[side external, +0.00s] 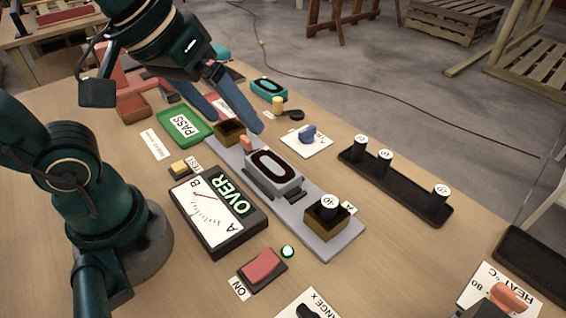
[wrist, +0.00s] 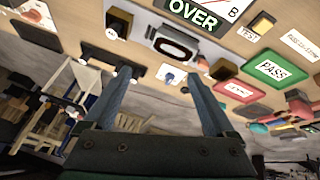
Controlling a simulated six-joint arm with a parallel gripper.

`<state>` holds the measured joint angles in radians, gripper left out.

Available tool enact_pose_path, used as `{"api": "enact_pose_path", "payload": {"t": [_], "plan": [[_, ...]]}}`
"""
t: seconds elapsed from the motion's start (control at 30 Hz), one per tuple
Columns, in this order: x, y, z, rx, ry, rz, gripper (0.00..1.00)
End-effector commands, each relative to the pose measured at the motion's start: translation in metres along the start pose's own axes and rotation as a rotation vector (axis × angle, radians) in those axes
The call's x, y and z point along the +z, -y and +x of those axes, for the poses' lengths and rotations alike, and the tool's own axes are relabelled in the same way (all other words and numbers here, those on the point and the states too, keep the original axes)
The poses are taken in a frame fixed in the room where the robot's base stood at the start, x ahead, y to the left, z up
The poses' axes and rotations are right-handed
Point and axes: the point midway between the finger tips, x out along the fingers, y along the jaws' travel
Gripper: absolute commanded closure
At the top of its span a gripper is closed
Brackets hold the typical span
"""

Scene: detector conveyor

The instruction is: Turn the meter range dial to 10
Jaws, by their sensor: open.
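The range dial (side external: 306,311) is a black knob on a white plate labelled "RANGE X" (side external: 313,298), cut off by the bottom edge of the side view. Its setting cannot be read. The meter (side external: 212,214) is a dark box with a needle scale and a lit green "OVER" sign; part of it shows at the top of the wrist view (wrist: 197,14). My gripper (side external: 232,116) is open and empty, above the far part of the table, well away from the dial. Its two fingers also show apart in the wrist view (wrist: 157,76). I do not make out the range dial there.
A grey rail (side external: 337,246) with a ring-topped detector (side external: 275,172) and a box holding a black cylinder crosses the table. A black rack (side external: 408,190), red switch (side external: 262,266), blue knob (side external: 308,132) and heat dial (side external: 508,296) stand around it.

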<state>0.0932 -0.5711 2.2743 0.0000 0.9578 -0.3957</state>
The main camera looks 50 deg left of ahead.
Motion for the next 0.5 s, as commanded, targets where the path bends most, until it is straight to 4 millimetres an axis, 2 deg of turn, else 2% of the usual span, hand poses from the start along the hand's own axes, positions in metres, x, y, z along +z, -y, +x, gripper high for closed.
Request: {"api": "enact_pose_path", "payload": {"t": [0.13,0.27,0.37,0.5], "plan": [[-0.007,-0.033,0.007,0.021,0.081,-0.038,0.10],[-0.004,-0.070,0.020,0.025,0.167,-0.050,0.10],[0.009,-0.101,0.033,0.013,0.235,-0.036,0.10],[0.041,-0.140,0.055,-0.020,0.325,0.020,0.10]]}}
